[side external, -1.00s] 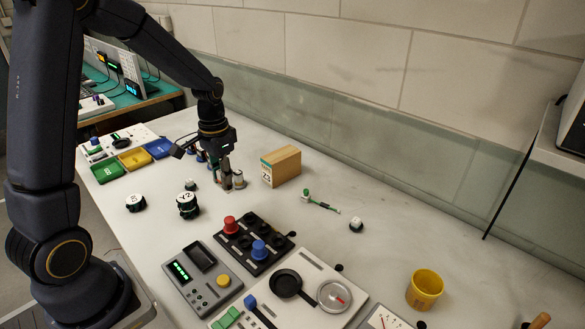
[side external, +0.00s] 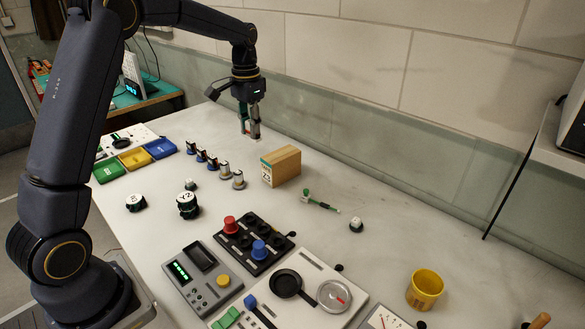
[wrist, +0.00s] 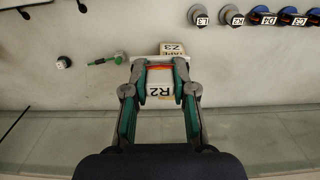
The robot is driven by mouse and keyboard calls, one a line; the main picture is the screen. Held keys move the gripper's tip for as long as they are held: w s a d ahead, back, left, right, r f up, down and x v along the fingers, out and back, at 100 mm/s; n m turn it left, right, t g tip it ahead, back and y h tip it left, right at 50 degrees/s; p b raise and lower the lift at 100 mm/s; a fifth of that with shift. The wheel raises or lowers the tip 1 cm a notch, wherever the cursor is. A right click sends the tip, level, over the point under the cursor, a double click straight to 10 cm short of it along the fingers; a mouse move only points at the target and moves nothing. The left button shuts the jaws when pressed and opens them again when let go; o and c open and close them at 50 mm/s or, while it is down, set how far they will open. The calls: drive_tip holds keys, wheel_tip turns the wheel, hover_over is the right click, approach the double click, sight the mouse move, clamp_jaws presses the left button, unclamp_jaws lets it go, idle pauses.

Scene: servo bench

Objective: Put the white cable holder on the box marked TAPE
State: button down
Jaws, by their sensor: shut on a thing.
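My gripper (side external: 250,134) is above the far side of the bench, close to the wall. It is shut on a small white piece marked R2 (wrist: 160,91), which appears to be the white cable holder, with an orange-red strip at its upper edge. In the wrist view my gripper (wrist: 162,82) has a finger on each side of it. The wooden box marked TAPE (side external: 281,166) stands on the bench, right of and below my gripper in the side view. Its label, TAPE Z3 (wrist: 172,48), shows beyond the fingertips in the wrist view; the held piece and fingers hide part of the box.
A row of several knob-like pieces (side external: 212,163) stands left of the box. A green-handled tool (side external: 320,202) and a small white-topped piece (side external: 356,225) lie to its right. A yellow mug (side external: 425,289) and control panels (side external: 253,242) are nearer the front.

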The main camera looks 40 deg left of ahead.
drive_tip(key=w+a+f, duration=0.1)
drive_tip(key=w+f, duration=0.1)
drive_tip(key=w, duration=0.3)
hover_over(274, 158)
wheel_tip(274, 158, down, 6)
drive_tip(key=shift+s+r, duration=0.1)
drive_tip(key=shift+r, duration=0.1)
drive_tip(key=shift+w+a+f, duration=0.1)
drive_tip(key=shift+w+f, duration=0.1)
drive_tip(key=shift+f, duration=1.55)
drive_tip(key=c, duration=0.9)
unclamp_jaws()
drive_tip(key=shift+f, duration=0.15)
drive_tip(key=shift+c, duration=0.2)
